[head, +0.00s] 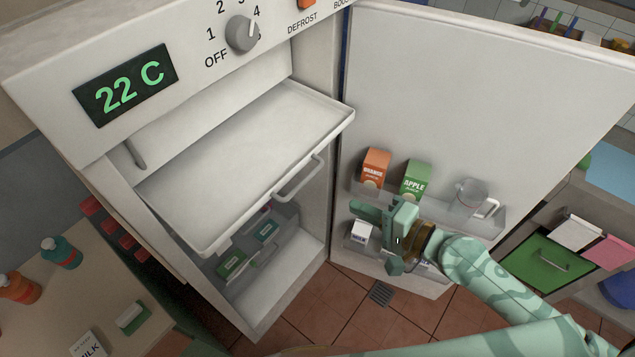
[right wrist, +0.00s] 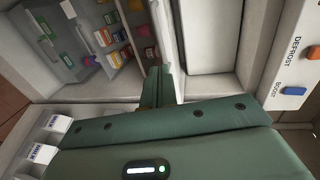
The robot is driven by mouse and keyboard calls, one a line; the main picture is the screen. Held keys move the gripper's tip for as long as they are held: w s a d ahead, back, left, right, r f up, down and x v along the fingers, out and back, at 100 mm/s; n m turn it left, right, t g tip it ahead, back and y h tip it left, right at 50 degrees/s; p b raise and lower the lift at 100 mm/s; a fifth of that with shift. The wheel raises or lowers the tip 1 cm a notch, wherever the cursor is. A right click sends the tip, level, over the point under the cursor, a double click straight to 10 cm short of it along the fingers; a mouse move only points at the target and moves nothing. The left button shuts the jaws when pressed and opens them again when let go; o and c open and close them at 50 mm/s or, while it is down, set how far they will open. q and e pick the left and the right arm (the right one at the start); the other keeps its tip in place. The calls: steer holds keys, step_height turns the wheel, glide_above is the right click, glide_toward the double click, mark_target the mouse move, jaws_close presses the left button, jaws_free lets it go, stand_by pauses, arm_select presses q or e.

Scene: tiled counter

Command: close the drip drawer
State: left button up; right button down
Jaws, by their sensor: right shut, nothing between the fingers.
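The drip drawer (head: 225,160) is a wide, shallow white tray. In the head view it sticks out of the fridge, below the temperature display. Its grey bar handle (head: 299,180) is on its front, facing right. My right gripper (head: 360,208) is mint green, shut and empty. It is to the right of and below the handle, apart from it, in front of the open door's shelves. In the right wrist view its fingers (right wrist: 158,86) point up the picture toward the fridge. My left gripper is not in view.
The fridge door (head: 470,90) stands open at right; its shelves hold an orange carton (head: 375,167), a green carton (head: 415,180) and a clear jug (head: 468,196). A counter with bottles (head: 62,252) is at left. Items sit inside the fridge below the drawer. Tiled floor shows beneath.

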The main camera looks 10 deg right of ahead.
steer(key=p+x, duration=0.1)
steer(key=x, duration=0.9)
steer(key=shift+w+a+r, duration=0.1)
steer(key=shift+r, duration=0.05)
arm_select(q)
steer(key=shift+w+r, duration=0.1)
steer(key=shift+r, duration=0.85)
arm_select(e)
steer(key=shift+x, duration=0.75)
